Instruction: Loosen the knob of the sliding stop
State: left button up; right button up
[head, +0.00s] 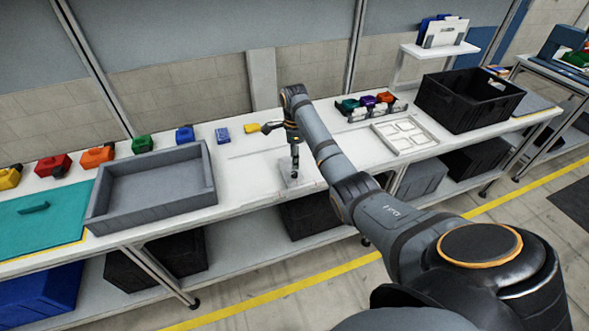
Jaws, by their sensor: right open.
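My right gripper (295,160) points down over the white bench top, near its front edge. Its jaws are open, though the fingers look small and close together in the head view. A small grey block (289,181), which looks like the sliding stop, sits on the bench right under the fingertips. I cannot make out its knob; the gripper covers that spot, and I cannot tell whether the fingers touch it. My left gripper is not in view.
A large grey tray (152,188) stands left on the bench, with several coloured blocks behind it. A white divided frame (405,138) and a black crate (468,98) stand to the right. The bench (250,180) is clear between tray and gripper.

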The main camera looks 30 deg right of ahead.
aim_at(295, 173)
notch_tip(295, 173, down, 7)
jog(key=shift+r, duration=0.15)
grip_shut()
